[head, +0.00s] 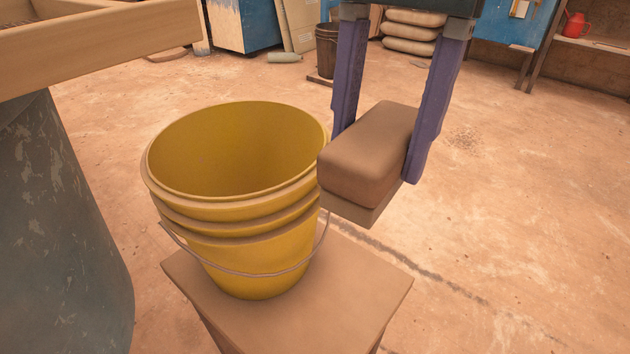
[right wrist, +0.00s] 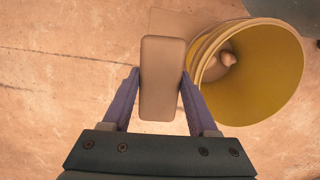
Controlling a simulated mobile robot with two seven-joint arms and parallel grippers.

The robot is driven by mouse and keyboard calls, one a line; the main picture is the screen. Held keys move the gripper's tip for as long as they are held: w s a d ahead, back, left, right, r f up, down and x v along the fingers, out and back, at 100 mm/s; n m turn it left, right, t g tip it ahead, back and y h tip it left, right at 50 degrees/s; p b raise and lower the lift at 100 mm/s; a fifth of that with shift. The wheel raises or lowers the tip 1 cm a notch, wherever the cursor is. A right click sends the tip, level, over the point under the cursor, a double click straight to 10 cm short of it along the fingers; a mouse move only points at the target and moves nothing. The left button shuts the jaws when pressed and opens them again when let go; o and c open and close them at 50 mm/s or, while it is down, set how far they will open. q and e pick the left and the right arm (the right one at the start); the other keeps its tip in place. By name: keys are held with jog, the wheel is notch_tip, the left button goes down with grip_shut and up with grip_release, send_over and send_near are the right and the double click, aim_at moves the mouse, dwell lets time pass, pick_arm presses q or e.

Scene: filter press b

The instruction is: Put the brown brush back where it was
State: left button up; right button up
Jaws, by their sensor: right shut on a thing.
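The brown brush (head: 362,158) is a rounded block with a paler layer underneath. My right gripper (head: 376,148) is shut on it, one purple finger on each side, and holds it in the air. The brush is just right of a yellow bucket (head: 245,240), near its rim and outside its opening. In the right wrist view the brush (right wrist: 162,90) is between the fingers, with the bucket (right wrist: 262,80) to its right. A small pale lump (right wrist: 228,59) shows inside the bucket. My left gripper is not in view.
The bucket stands on a small brown stool (head: 345,285), whose right part is bare. A grey-blue rounded body (head: 60,230) and a wooden frame (head: 100,40) are at the left. A dark bucket (head: 326,50) and stacked sacks (head: 410,32) stand far back. The floor at right is clear.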

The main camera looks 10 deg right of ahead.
notch_tip(320, 180, down, 4)
jog(key=shift+a+r+m+b, duration=0.15)
jog(key=shift+m+b, duration=0.25)
jog(key=shift+b, duration=0.45)
notch_tip(320, 180, down, 16)
jog(key=b, duration=0.7)
notch_tip(320, 180, down, 4)
jog(key=shift+f+b, duration=0.25)
jog(key=shift+b, duration=1)
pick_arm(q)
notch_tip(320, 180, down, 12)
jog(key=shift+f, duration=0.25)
pick_arm(e)
jog(key=shift+r, duration=0.1)
